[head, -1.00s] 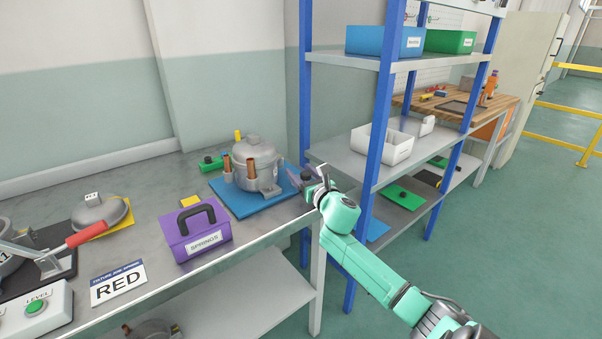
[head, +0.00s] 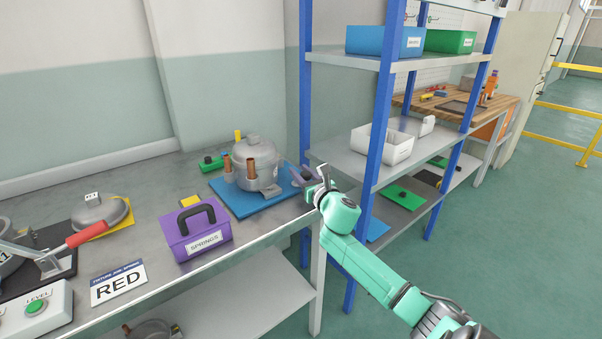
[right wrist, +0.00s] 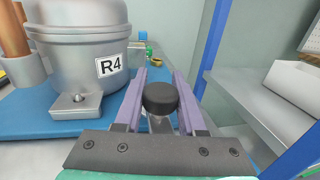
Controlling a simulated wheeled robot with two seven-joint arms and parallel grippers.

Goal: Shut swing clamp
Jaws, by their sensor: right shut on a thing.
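My right gripper (head: 300,177) is at the right edge of the blue fixture plate (head: 228,203). In the right wrist view, its two purple fingers (right wrist: 160,82) are shut on a round black knob (right wrist: 160,98), likely the swing clamp's handle. The rest of the clamp is mostly hidden by the gripper. A grey compressor (head: 258,165) with copper tubes stands upright on the plate. It also shows close on the left in the right wrist view (right wrist: 85,45), labelled R4, with a bolted foot. My left gripper is not in view.
A purple SPRINGS box (head: 195,240) stands in front of the plate. A red-handled clamp (head: 86,234) and a grey lid (head: 100,213) are at the left. A shelf rack with blue posts (head: 378,130) stands close on the right.

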